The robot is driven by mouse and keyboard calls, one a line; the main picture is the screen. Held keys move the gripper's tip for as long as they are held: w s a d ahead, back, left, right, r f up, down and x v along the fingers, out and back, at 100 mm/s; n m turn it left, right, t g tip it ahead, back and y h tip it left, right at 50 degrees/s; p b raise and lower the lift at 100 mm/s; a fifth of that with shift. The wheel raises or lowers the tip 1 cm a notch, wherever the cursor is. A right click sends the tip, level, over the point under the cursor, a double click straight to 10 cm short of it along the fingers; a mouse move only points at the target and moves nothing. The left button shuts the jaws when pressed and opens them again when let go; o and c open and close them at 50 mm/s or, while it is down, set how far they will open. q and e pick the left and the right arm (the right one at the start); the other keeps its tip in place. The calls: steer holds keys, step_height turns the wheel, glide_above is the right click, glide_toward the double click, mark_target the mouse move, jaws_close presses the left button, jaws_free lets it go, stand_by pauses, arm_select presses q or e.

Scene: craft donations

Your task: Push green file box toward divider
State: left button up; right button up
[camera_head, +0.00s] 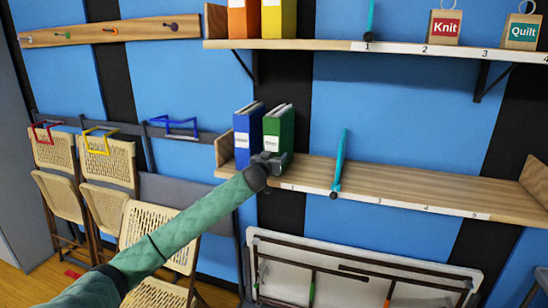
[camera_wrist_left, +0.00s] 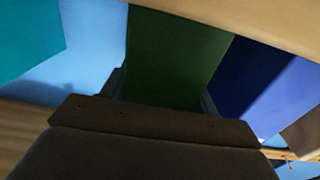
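The green file box (camera_head: 279,132) stands upright on the lower shelf, right beside the blue file box (camera_head: 246,135). A teal upright divider (camera_head: 340,160) stands farther right, with bare shelf between. My left gripper (camera_head: 268,160) is at the lower front of the green box and hides part of it. In the left wrist view the green box (camera_wrist_left: 175,60) fills the middle, between two dark fingertips set apart. Whether they touch it I cannot tell. The blue box (camera_wrist_left: 255,85) and a teal surface (camera_wrist_left: 25,40) flank it. My right gripper is out of view.
The lower shelf (camera_head: 430,190) is bare right of the divider, up to a wooden end panel (camera_head: 537,178). A wooden end (camera_head: 224,148) stands left of the blue box. The upper shelf (camera_head: 330,45) is above; a folded table (camera_head: 350,275) leans below.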

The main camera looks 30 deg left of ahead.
arm_select(q)
steer(key=shift+w+d+b, duration=0.15)
steer(key=shift+w+d, duration=0.5)
steer(key=shift+d, duration=2.1)
steer(key=shift+w+d+b, duration=0.2)
steer(key=shift+w+d, duration=0.45)
steer(key=shift+d, duration=2.15)
steer(key=shift+w+d+b, duration=0.15)
steer(key=shift+w+d, duration=0.5)
steer(key=shift+d, duration=2.1)
steer(key=o, duration=0.9)
steer(key=shift+s+d+p, duration=0.25)
steer(key=shift+s+d, duration=0.25)
steer(key=shift+s, duration=1.6)
steer(key=shift+s+d+p, duration=0.2)
steer(key=shift+s+d, duration=0.3)
steer(key=shift+s, duration=1.6)
steer(key=shift+s+d+p, duration=0.25)
steer(key=shift+s+d, duration=0.25)
steer(key=shift+s, duration=1.6)
